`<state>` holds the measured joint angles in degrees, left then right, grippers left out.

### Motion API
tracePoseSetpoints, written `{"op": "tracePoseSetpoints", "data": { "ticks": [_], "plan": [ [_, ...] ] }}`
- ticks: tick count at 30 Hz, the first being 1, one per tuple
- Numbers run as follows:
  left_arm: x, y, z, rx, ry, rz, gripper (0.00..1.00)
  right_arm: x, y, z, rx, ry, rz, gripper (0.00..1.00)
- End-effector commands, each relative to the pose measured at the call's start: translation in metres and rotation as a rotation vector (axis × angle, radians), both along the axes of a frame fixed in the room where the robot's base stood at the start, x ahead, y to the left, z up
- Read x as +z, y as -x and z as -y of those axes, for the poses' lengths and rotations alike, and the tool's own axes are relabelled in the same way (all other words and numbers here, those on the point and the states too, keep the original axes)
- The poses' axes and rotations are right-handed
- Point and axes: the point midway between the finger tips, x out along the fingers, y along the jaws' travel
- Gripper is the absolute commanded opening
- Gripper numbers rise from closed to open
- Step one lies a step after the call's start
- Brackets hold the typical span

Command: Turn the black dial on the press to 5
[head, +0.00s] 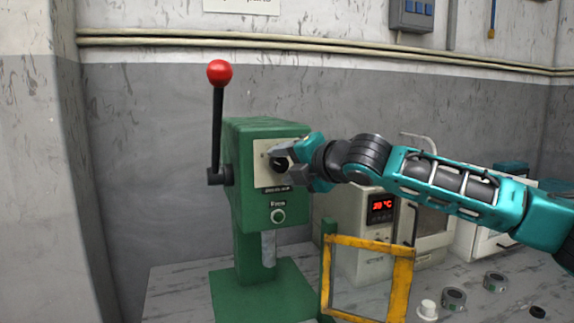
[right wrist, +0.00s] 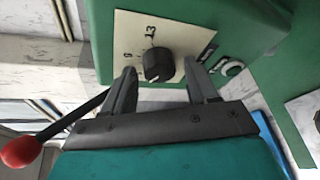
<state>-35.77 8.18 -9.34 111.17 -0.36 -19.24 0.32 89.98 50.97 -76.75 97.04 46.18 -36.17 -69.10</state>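The green press (head: 243,207) stands on the bench left of centre in the head view. Its black dial (right wrist: 158,65) sits on a cream plate (right wrist: 187,38) and shows clearly in the right wrist view; in the head view the dial (head: 279,164) is partly covered by the gripper. My right gripper (right wrist: 163,85) is open, with one finger on either side of the dial and a gap visible to each finger. Its fingertips also show at the plate in the head view (head: 278,157). I cannot read the dial's exact setting. My left gripper is not in view.
A lever with a red ball (head: 219,72) rises on the press's left side. A yellow frame (head: 405,285) stands at the press's front right. A box with a red display (head: 382,208) sits behind my right arm. Rolls of tape (head: 453,298) lie at the lower right.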

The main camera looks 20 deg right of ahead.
Motion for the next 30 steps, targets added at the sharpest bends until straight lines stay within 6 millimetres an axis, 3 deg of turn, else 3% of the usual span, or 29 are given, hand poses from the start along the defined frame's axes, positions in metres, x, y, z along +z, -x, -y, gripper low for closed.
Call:
{"op": "tracePoseSetpoints", "data": {
  "ticks": [9,14,30],
  "plan": [
    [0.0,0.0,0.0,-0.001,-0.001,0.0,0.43,0.001,0.001,0.0,0.001,-0.002,0.001,0.64],
    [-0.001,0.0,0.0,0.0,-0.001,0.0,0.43,0.004,0.013,0.006,0.0,-0.002,0.003,0.64],
    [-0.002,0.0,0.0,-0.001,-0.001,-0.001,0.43,0.026,0.106,0.041,-0.002,-0.001,0.001,0.64]
  ]
}}
